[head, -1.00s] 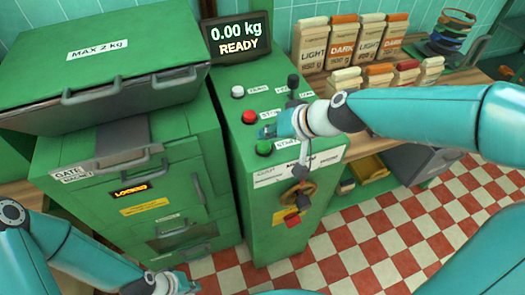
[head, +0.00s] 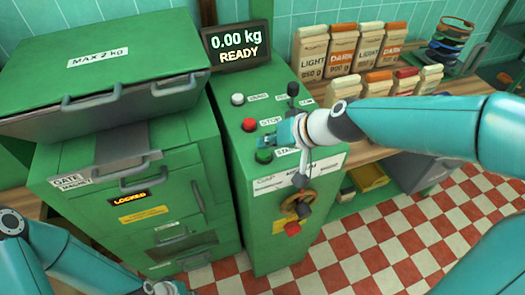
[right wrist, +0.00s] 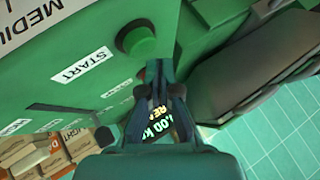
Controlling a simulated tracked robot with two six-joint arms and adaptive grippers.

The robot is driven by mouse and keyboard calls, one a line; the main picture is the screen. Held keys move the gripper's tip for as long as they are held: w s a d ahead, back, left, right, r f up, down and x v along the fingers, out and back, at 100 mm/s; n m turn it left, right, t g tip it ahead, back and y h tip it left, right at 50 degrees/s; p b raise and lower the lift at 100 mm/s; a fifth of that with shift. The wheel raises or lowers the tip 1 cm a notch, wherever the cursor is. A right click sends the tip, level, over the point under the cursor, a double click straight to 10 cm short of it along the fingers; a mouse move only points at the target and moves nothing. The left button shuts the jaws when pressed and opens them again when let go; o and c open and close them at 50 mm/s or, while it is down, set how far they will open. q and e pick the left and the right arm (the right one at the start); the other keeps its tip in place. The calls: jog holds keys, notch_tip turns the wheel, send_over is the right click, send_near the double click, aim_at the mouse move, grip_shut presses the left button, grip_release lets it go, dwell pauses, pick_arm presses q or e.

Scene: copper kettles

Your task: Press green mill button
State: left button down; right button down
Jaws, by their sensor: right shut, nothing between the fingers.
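The green button (head: 264,156) sits on the sloping top of the green console (head: 262,210), beside a START label. It also shows in the right wrist view (right wrist: 137,40), raised in a dark ring. My right gripper (head: 267,142) is shut and empty, just above and behind the green button in the head view. In the right wrist view its closed fingertips (right wrist: 158,68) are beside the button, with no clear contact. My left wrist is at the bottom left edge of the head view; its fingers are cut off.
A red STOP button (head: 249,124) and a white button (head: 237,99) lie farther up the panel. The display (head: 237,44) reads 0.00 kg READY. A green cabinet (head: 120,170) stands left, and coffee bags (head: 340,50) stand on the wooden counter at right.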

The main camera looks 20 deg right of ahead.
aim_at(266, 153)
jog(key=shift+f, duration=0.1)
dwell(0.4)
jog(key=shift+f+b, duration=0.25)
jog(key=shift+b, duration=0.25)
jog(key=shift+f+b, duration=0.55)
jog(key=shift+b, duration=0.05)
dwell(0.6)
jog(key=shift+r, duration=0.15)
jog(key=shift+r+p, duration=0.75)
jog(key=shift+r, duration=0.05)
jog(key=shift+r, duration=0.1)
notch_tip(266, 153, up, 5)
jog(key=p, duration=0.4)
dwell(0.9)
